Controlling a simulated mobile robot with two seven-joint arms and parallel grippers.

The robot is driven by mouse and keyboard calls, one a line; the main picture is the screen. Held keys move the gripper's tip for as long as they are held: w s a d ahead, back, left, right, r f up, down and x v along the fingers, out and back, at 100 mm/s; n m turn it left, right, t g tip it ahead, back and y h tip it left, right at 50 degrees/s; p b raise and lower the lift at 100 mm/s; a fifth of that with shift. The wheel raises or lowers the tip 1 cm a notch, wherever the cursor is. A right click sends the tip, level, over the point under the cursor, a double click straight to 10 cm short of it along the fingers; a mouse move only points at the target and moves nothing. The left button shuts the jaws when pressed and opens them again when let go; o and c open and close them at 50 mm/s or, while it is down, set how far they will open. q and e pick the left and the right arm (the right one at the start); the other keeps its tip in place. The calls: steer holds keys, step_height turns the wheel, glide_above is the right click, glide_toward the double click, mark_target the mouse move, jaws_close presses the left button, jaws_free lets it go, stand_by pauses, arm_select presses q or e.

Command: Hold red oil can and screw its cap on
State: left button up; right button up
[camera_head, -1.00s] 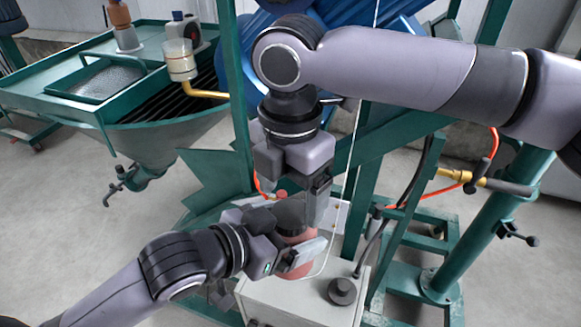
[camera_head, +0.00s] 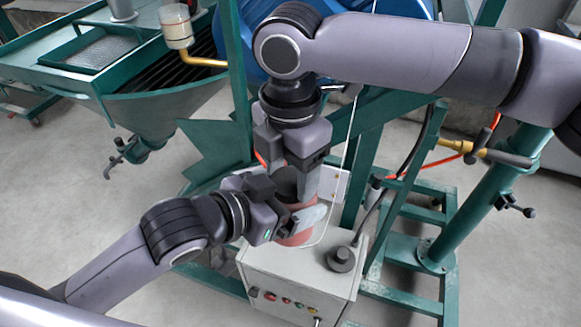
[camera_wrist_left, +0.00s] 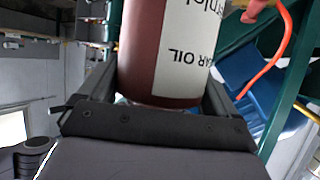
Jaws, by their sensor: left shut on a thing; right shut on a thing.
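The red oil can (camera_head: 298,239) stands upright on top of the pale control box, partly hidden by my grippers. My left gripper (camera_head: 297,217) reaches in from the left and is shut around the can's body. In the left wrist view the can (camera_wrist_left: 145,50) fills the space between the fingers, its white label (camera_wrist_left: 190,45) upside down. My right gripper (camera_head: 291,186) points down from above and is shut on the dark cap (camera_head: 286,183) at the can's top. Whether cap and can touch all round is hidden.
Green frame posts (camera_head: 375,190) stand behind, with a hose to the right. A green hopper (camera_head: 150,110) stands at left.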

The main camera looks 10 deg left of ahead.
steer(key=m, duration=0.5)
steer(key=o, duration=1.2)
steer(key=shift+c, duration=0.2)
steer(key=shift+r, duration=0.1)
steer(key=shift+r, duration=2.2)
steer(key=shift+c, duration=0.3)
